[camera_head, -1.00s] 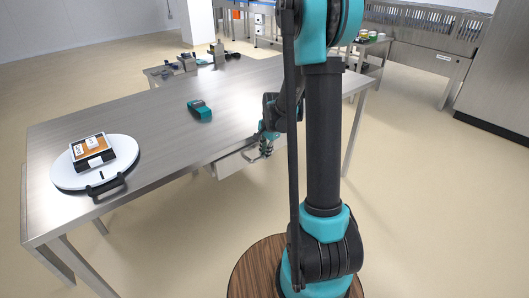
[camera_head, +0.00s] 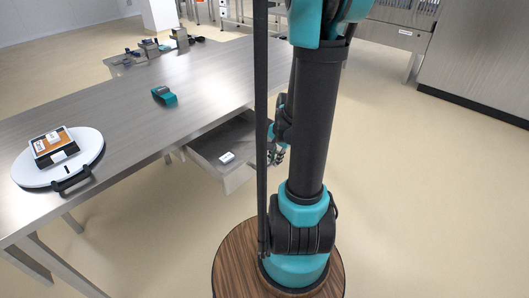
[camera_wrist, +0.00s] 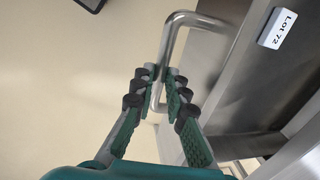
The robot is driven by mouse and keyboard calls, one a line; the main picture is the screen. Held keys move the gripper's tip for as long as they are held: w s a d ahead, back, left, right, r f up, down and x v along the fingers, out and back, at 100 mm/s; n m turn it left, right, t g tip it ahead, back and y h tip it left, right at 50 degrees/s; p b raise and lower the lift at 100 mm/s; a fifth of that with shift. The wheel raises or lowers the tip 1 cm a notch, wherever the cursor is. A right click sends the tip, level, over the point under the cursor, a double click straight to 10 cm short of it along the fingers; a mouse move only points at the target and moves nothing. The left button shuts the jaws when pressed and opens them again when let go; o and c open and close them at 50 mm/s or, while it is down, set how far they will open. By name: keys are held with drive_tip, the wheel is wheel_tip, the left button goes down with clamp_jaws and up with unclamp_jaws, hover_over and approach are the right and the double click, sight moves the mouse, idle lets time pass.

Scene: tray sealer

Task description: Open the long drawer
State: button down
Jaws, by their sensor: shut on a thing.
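The long drawer (camera_head: 207,152) under the table's front edge is pulled out, and its inside shows in the head view. A small white block (camera_head: 227,158) lies in it. The drawer's bent metal handle (camera_wrist: 172,38) runs between the fingers of my gripper (camera_wrist: 160,92). My gripper is shut on this handle. In the head view my gripper (camera_head: 276,155) is at the drawer's front, partly behind my arm, and the handle is hidden there.
The steel table (camera_head: 125,120) carries a white round disc (camera_head: 90,160) with a black handle and a boxed tray (camera_head: 52,146). A teal and black device (camera_head: 164,95) lies farther back. The floor (camera_head: 420,190) to the right is clear.

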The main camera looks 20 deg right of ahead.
drive_tip(key=shift+s+d, duration=0.55)
drive_tip(key=shift+s, duration=0.35)
drive_tip(key=c, duration=1.5)
unclamp_jaws()
drive_tip(key=shift+c, duration=0.2)
wheel_tip(320, 180, up, 12)
drive_tip(key=s+d, duration=0.1)
drive_tip(key=s, duration=0.1)
drive_tip(key=shift+f, duration=0.1)
